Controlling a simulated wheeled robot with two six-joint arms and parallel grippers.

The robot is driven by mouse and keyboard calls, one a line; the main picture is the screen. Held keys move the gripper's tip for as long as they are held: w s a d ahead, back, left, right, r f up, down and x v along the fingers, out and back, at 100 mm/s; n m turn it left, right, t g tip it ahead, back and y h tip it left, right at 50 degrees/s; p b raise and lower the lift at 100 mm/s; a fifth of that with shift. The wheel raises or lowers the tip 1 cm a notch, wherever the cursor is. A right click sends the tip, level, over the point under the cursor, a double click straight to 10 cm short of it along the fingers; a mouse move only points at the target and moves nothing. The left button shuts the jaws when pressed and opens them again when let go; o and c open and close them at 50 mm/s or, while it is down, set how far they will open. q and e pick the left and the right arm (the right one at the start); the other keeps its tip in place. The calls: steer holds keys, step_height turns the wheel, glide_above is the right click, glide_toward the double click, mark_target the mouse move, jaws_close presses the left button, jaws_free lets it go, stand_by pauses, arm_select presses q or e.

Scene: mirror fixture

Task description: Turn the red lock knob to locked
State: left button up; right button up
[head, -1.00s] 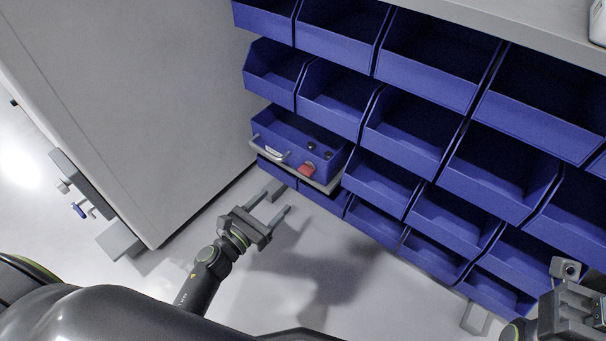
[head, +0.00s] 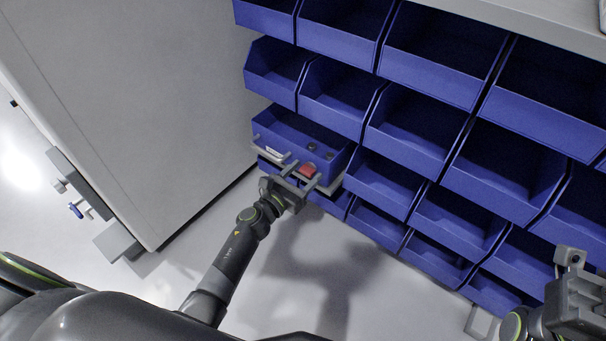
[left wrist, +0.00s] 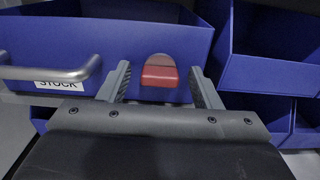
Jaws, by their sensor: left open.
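The red lock knob (head: 307,171) sits on the front of a blue drawer bin (head: 290,140) low on the left of the bin rack. In the left wrist view the red knob (left wrist: 160,73) lies ahead, between the two fingers and apart from both. My left gripper (head: 304,174) is open around the knob's sides; it also shows in the left wrist view (left wrist: 160,88). My right gripper (head: 568,262) is at the lower right, partly cut off by the frame, and its fingers are not clear.
A metal handle (left wrist: 50,72) and a STOCK label (left wrist: 58,85) are left of the knob. Blue bins (head: 385,180) stand close on the right. A grey cabinet (head: 140,100) stands on the left. The floor (head: 320,270) below is clear.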

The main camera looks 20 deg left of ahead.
arm_select(q)
steer(key=shift+c, duration=0.2)
steer(key=c, duration=0.9)
steer(key=shift+c, duration=0.2)
